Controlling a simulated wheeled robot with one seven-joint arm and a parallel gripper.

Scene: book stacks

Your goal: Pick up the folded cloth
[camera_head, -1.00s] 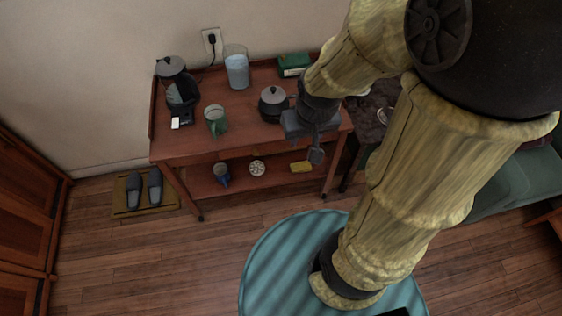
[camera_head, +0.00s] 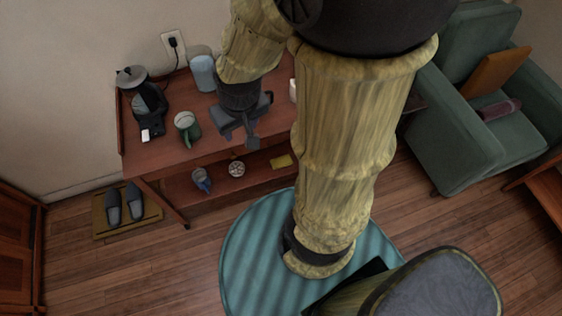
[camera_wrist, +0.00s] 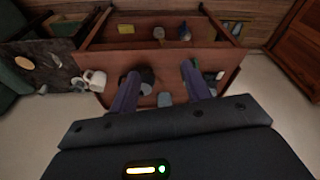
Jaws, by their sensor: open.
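A flat maroon item (camera_head: 500,109) that looks like folded cloth lies on the green armchair at the right of the head view. A small flat yellow item (camera_head: 281,162) lies on the table's lower shelf and shows in the wrist view (camera_wrist: 126,29). I cannot tell for sure which is the folded cloth. My gripper (camera_head: 240,136) is over the front of the wooden table, left of the armchair and apart from both items. In the wrist view its two fingers (camera_wrist: 160,72) are spread with nothing held between them.
The wooden table (camera_head: 160,153) carries a coffee maker (camera_head: 150,108), a green mug (camera_head: 187,127) and a blue pitcher (camera_head: 203,73). A blue mug (camera_head: 202,180) and a bowl (camera_head: 237,169) stand on its lower shelf. Slippers (camera_head: 124,203) lie left. Floor in front is open around the round rug (camera_head: 250,245).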

